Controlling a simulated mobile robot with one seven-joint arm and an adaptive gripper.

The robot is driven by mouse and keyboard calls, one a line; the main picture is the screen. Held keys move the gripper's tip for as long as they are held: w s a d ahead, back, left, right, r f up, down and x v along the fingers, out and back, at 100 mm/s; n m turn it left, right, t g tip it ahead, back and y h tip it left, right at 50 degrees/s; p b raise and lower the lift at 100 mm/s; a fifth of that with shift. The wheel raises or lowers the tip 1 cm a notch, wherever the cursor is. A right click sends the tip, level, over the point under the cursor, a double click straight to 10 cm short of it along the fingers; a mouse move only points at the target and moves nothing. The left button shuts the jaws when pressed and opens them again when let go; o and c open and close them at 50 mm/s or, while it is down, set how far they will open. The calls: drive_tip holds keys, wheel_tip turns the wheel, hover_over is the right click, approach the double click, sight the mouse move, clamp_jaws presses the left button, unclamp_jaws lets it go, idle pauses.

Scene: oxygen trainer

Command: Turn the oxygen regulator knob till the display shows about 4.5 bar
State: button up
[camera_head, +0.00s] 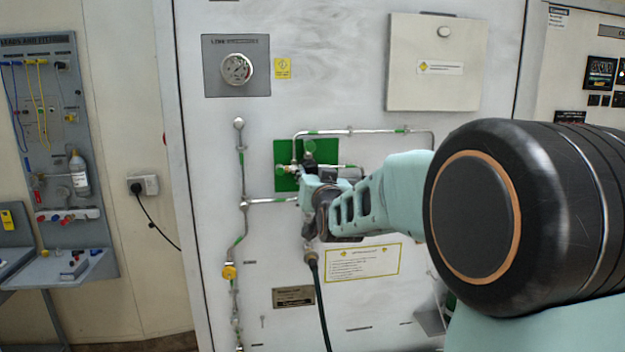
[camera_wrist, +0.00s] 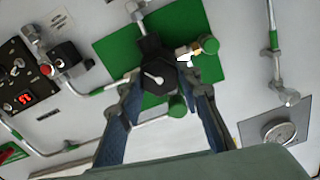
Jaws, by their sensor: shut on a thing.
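The black regulator knob (camera_wrist: 154,68) with a white pointer mark is near the middle of the wrist view, in front of a green plate (camera_wrist: 110,48). My gripper (camera_wrist: 162,86) is shut on it, one finger on each side. In the head view my gripper (camera_head: 312,192) is at the green plate (camera_head: 282,180) on the white panel, and the knob is hidden behind it.
Metal pipes (camera_head: 244,160) with green bands run around the green plate. A round dial gauge (camera_head: 237,69) is at upper left; it also shows in the wrist view (camera_wrist: 278,132). A black hose (camera_head: 319,292) hangs below my gripper. A white box (camera_head: 435,85) juts out at upper right.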

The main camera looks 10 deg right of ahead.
drive_tip(key=m+b, duration=0.6)
drive_tip(key=b, duration=0.2)
drive_tip(key=shift+d+m+b, duration=0.1)
drive_tip(key=shift+m+b, duration=0.2)
drive_tip(key=shift+m, duration=0.1)
drive_tip(key=o, duration=1.2)
drive_tip(key=shift+c, duration=0.2)
wheel_tip(320, 180, up, 10)
